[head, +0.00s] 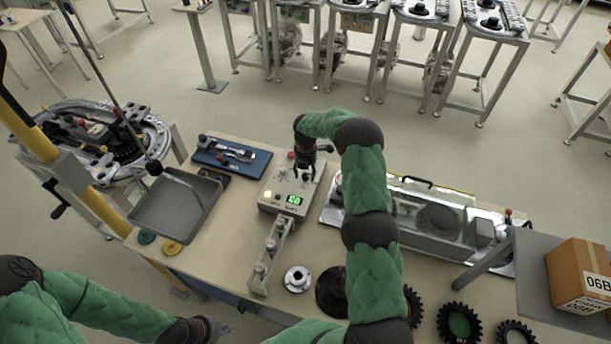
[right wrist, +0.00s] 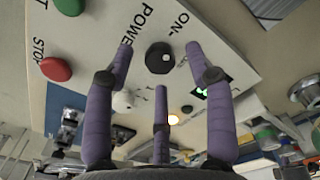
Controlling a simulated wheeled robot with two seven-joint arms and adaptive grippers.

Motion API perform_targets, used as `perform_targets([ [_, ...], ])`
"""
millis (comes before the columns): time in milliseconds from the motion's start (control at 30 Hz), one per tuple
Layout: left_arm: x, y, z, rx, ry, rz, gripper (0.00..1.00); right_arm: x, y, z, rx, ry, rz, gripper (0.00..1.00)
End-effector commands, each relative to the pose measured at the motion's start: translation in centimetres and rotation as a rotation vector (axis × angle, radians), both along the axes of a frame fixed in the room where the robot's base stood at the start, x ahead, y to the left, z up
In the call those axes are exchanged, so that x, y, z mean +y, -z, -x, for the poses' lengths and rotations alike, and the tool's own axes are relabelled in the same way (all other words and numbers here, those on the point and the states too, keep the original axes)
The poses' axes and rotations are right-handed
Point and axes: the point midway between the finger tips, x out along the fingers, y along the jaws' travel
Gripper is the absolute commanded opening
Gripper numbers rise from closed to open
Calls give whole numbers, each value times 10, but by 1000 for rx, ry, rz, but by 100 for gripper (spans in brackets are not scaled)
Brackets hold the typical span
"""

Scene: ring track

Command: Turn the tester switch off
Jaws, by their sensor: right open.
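The tester (head: 272,207) is a pale box on the workbench, with a lit green display and a lit lamp. In the right wrist view its panel (right wrist: 108,30) shows a round black switch knob (right wrist: 159,58) beside the words POWER and ON. My right gripper (head: 305,172) is over the back part of the tester. Its purple fingers (right wrist: 159,66) are open and spread around the switch knob; I cannot tell whether they touch it. The head view hides the knob behind the gripper. My left gripper (head: 203,329) is low at the bottom edge, away from the tester, its fingers unclear.
A red STOP button (right wrist: 56,70) and a green button (right wrist: 68,5) sit beside the knob. A grey tray (head: 150,222) and a blue tool mat (head: 205,160) lie left of the tester. A clear-covered machine (head: 420,240) stands right. Black gears lie at the front right.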

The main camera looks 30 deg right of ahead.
Motion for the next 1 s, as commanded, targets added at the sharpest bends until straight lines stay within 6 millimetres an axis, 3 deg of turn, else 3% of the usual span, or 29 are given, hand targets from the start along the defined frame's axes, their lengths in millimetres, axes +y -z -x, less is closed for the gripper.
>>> perform_targets([
  [200, 0, 0, 0, 0, 0, 0, 0, 0, 22, 0, 0, 0, 0, 55],
  [567, 0, 0, 0, 0, 0, 0, 0, 0, 26, 0, -1, 1, 0, 55],
  [767, 0, 0, 0, 0, 0, 0, 0, 0, 26, 0, -1, 1, 0, 1],
  [1000, 0, 1, 0, 0, 0, 0, 0, 0, 26, 0, -1, 6, 0, 0],
])
